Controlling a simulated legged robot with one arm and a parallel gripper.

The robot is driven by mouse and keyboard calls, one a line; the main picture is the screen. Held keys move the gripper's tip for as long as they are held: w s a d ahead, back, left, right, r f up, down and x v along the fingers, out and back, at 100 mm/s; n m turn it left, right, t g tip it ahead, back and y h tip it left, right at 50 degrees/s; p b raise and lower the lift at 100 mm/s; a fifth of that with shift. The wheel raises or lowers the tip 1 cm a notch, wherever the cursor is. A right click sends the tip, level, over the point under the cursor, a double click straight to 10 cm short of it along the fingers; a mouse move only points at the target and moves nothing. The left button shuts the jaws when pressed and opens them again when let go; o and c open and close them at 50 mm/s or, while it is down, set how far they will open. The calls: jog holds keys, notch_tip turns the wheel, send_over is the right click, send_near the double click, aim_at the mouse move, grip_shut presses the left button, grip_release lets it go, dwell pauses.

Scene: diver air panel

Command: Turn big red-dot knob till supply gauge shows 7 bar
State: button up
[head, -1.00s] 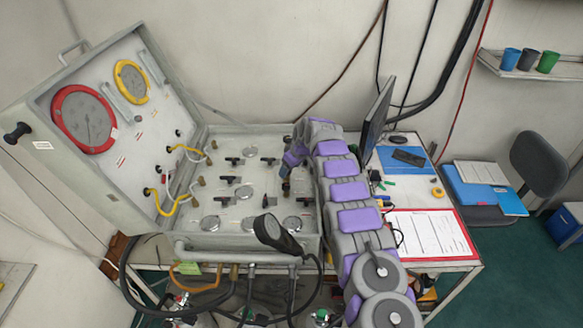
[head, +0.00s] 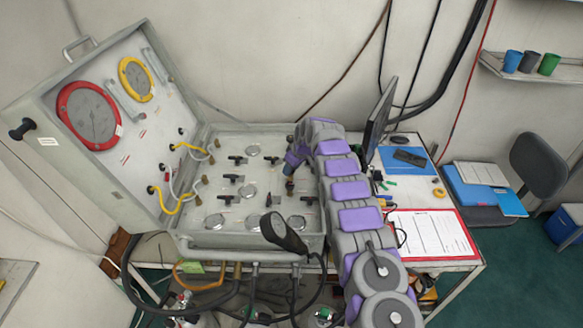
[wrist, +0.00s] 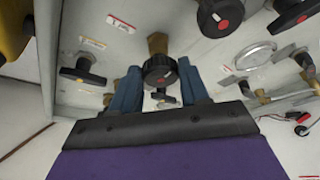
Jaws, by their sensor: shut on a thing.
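A black round knob with a red dot (wrist: 158,68) on a brass stem sits between my two blue fingers in the wrist view. My gripper (wrist: 160,80) is shut on this knob, one finger on each side. In the head view my gripper (head: 289,168) reaches down at the right side of the panel (head: 225,170), and the knob is hidden there. A large red-rimmed gauge (head: 90,116) and a smaller yellow-rimmed gauge (head: 136,79) are on the raised lid. Their readings are too small to tell, and I cannot tell which is the supply gauge.
Other black knobs (wrist: 220,15) and T-handles (wrist: 83,70) surround the held knob. Yellow hoses (head: 168,205) run from lid to panel. A monitor (head: 379,120) and clipboard (head: 430,235) are right of my arm.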

jog(key=shift+w+r, duration=0.1)
jog(key=shift+r, duration=0.1)
jog(key=shift+r+m, duration=0.1)
jog(key=shift+m, duration=0.4)
jog(key=m, duration=0.1)
jog(key=m+t+h, duration=0.1)
jog(key=shift+a+m, duration=0.35)
jog(key=shift+m, duration=0.05)
jog(key=m+h, duration=0.1)
jog(key=m, duration=0.1)
jog(key=shift+a+m, duration=0.1)
jog(key=shift+m, duration=0.2)
jog(key=m+h, duration=0.1)
jog(key=m, duration=0.1)
jog(key=m+b, duration=0.1)
jog(key=m, duration=0.1)
jog(key=shift+a+f+t+h, duration=0.2)
jog(key=shift+t+h, duration=0.1)
jog(key=shift+h, duration=0.1)
jog(key=shift+m+h+b, duration=0.4)
jog(key=shift+m+b, duration=0.05)
jog(key=shift+m, duration=1.25)
